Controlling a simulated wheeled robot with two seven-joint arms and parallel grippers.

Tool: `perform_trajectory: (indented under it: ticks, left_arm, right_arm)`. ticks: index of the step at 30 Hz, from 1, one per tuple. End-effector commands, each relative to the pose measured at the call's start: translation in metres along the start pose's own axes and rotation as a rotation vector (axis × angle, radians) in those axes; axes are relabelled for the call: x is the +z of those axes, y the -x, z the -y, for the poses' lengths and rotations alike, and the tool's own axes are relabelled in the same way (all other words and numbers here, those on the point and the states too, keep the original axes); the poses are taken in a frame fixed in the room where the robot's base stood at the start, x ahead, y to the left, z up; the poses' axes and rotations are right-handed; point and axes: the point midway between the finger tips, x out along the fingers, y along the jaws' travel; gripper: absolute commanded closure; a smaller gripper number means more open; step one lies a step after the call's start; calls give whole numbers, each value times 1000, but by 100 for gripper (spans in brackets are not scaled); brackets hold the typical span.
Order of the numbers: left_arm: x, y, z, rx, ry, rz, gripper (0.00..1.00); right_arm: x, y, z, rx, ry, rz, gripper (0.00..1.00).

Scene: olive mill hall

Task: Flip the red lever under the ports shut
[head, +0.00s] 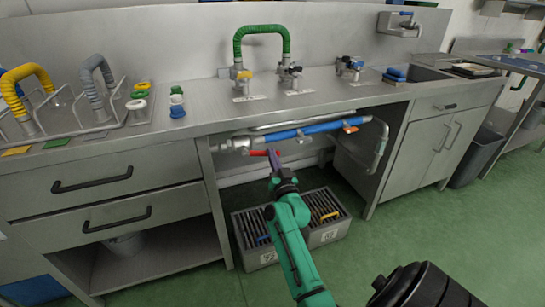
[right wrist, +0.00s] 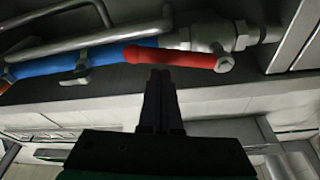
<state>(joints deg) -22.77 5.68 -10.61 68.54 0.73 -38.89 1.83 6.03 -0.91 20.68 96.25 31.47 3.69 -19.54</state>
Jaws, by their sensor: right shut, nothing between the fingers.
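The red lever (head: 259,152) sits under the counter, just below the pipe. In the right wrist view the red lever (right wrist: 170,58) runs roughly along the pipe from a metal valve (right wrist: 224,62) at its right end. My right gripper (head: 273,160) is shut and empty, close to the lever's free-end side in the head view. In the right wrist view its fingertips (right wrist: 161,76) are just below the lever's middle; I cannot tell whether they touch it. The ports (head: 289,76) stand on the counter above, two joined by a green hose. My left gripper is out of view.
A blue pipe (head: 310,130) with an orange lever (head: 350,129) runs to the right under the counter. A grey crate (head: 262,257) stands on the floor below. Drawers (head: 100,180) bound the opening on the left, a cabinet (head: 425,155) on the right.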

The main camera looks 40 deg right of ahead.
Motion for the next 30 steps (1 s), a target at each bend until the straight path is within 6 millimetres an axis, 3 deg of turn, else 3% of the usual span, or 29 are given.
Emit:
perform_trajectory:
  ticks: [30]
  left_arm:
    - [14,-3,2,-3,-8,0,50]
  right_arm:
    - [15,3,-4,54,-200,2,100]
